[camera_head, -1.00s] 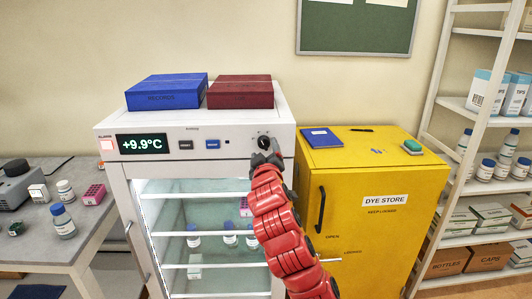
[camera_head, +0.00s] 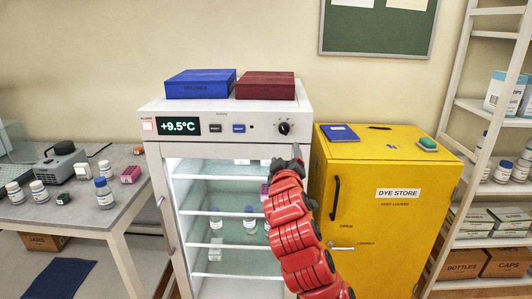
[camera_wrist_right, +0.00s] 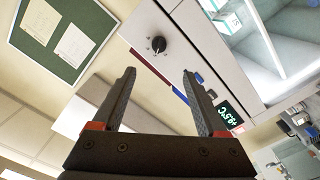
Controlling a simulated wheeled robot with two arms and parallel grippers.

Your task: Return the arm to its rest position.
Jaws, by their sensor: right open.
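My right gripper (camera_head: 297,153) is at the end of my red right arm, in front of the upper right corner of the white fridge (camera_head: 299,190). It is small and partly hidden by the arm in the head view. In the right wrist view the two dark fingers (camera_wrist_right: 160,100) stand wide apart with nothing between them. The black control knob (camera_head: 284,128) is just above and left of the gripper, apart from it; it also shows in the right wrist view (camera_wrist_right: 159,44). The fridge display (camera_head: 179,126) reads +9.5°C. My left gripper is not seen.
A blue box (camera_head: 200,84) and a dark red box (camera_head: 265,86) lie on the fridge. A yellow dye cabinet (camera_head: 380,230) stands close on the right, with a shelf rack (camera_head: 450,115) beyond it. A grey bench (camera_head: 75,208) with bottles is at left.

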